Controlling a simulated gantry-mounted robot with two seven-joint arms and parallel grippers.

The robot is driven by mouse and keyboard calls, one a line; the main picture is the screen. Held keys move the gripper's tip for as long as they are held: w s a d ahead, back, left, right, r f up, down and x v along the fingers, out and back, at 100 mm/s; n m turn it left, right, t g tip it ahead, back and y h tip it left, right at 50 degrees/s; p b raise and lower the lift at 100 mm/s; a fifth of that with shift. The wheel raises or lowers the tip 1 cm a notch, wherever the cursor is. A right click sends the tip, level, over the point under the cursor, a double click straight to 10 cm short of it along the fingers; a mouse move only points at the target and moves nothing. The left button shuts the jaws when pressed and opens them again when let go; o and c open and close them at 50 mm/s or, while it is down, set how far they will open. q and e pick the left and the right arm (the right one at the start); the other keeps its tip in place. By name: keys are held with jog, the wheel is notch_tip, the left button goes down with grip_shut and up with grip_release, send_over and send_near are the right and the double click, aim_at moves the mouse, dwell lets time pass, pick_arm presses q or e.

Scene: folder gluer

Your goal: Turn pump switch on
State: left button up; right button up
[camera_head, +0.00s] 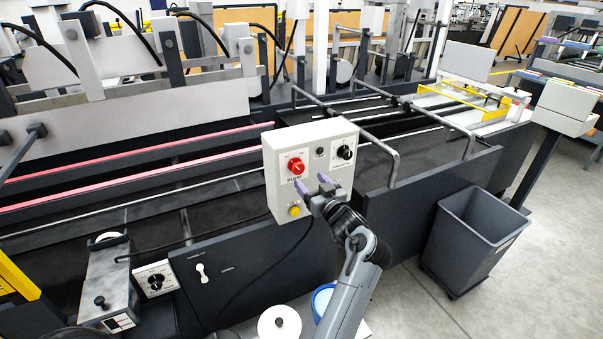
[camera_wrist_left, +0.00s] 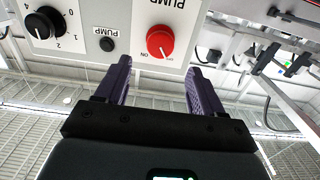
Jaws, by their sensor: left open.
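The pump switch is a red rotary knob (camera_head: 296,166) on the front of a light grey control box (camera_head: 282,205), with the word PUMP beside it. In the left wrist view the red knob (camera_wrist_left: 160,41) shows ON and OFF marks by its edge; I cannot tell for sure which one its white line points at. My left gripper (camera_head: 312,182) is in front of the box, just below and right of the knob. Its two purple fingers are apart and empty; in the wrist view the gripper (camera_wrist_left: 158,70) has the knob ahead, between the finger lines, not clasped. My right gripper is not in view.
The box also carries a black dial (camera_head: 344,152), a small dark button (camera_head: 320,152) and a yellow button (camera_head: 294,211). Metal rails (camera_head: 395,165) rise right of the box. A grey bin (camera_head: 470,245) stands on the floor at the right.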

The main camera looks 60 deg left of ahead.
aim_at(299, 169)
pick_arm(q)
jog(key=a, duration=0.7)
jog(key=shift+w+a, duration=0.2)
jog(key=shift+w, duration=0.2)
jog(key=c, duration=1)
